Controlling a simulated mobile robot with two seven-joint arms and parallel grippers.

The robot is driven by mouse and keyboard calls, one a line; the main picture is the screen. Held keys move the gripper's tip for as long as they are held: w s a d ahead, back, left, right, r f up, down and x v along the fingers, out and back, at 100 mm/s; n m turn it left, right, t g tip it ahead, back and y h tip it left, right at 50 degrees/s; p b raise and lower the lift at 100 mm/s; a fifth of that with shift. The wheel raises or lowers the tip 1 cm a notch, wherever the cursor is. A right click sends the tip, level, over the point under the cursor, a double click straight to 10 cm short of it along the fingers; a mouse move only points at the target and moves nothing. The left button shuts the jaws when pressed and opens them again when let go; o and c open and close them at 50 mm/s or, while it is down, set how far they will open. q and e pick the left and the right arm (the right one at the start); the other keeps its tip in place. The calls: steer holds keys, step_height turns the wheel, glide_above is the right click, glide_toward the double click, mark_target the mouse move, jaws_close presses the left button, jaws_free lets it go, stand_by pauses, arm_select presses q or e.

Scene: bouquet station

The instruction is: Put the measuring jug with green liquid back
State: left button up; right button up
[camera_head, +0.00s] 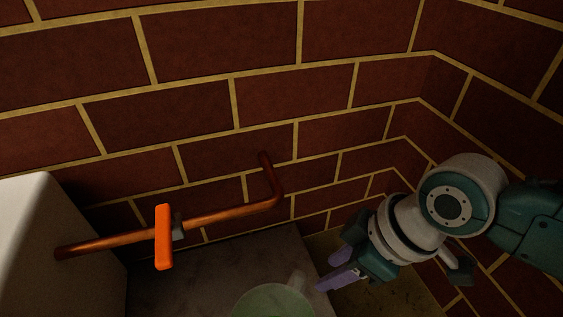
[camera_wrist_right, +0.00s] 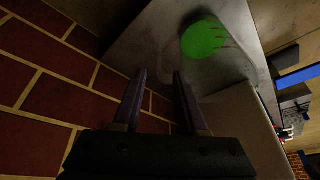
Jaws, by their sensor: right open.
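The measuring jug with green liquid (camera_head: 272,301) stands on a grey surface (camera_head: 185,275) at the bottom edge of the head view, partly cut off by the frame. In the right wrist view the jug (camera_wrist_right: 205,39) shows bright green, with reddish marks on its side, beyond the fingertips. My right gripper (camera_head: 333,269) is open and empty, just right of the jug and apart from it. Its two fingers (camera_wrist_right: 158,76) show parted in the right wrist view, with nothing between them. My left gripper is not in view.
A copper pipe (camera_head: 235,212) with an orange valve handle (camera_head: 163,238) runs along the brick wall (camera_head: 190,100) behind the surface. A pale block (camera_head: 40,235) stands at the left. The wall corner is close to my right arm. The scene is dim.

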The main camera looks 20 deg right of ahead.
steer(key=s+a+r+m, duration=0.2)
steer(key=s+r, duration=0.5)
steer(key=s, duration=0.1)
steer(key=s+d+r+m+h, duration=0.3)
steer(key=s+d+r+m, duration=0.1)
steer(key=s+d+r, duration=0.1)
steer(key=shift+s+d+r+m+t+p, duration=0.25)
steer(key=shift+d+r+m+t+p, duration=0.1)
steer(key=shift+d+r, duration=0.1)
